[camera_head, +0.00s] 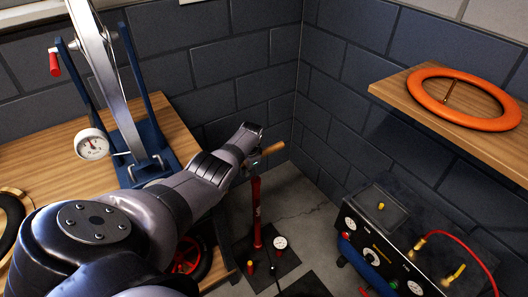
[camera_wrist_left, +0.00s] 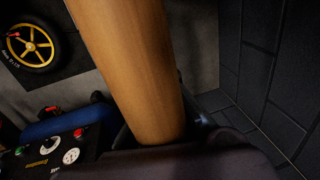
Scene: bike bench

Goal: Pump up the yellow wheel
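The floor pump (camera_head: 257,205) has a red upright barrel, a dark base and a white gauge (camera_head: 280,242). It stands on the floor beyond the bench. My left gripper (camera_head: 252,152) is at its wooden handle (camera_head: 273,149), which sticks out to the right. In the left wrist view the handle (camera_wrist_left: 135,65) fills the middle and runs between the dark fingers, which look closed on it; their tips are mostly hidden. The yellow wheel (camera_wrist_left: 31,46), with a black tyre, shows at the upper left of the wrist view. My right gripper is out of view.
The compressor (camera_head: 378,222) with a red hose stands at the right. An orange ring (camera_head: 464,98) lies on a wooden shelf (camera_head: 400,88). A wheel stand (camera_head: 150,140) with a gauge is on the wooden bench (camera_head: 50,160). A red wheel (camera_head: 188,257) is partly behind my arm.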

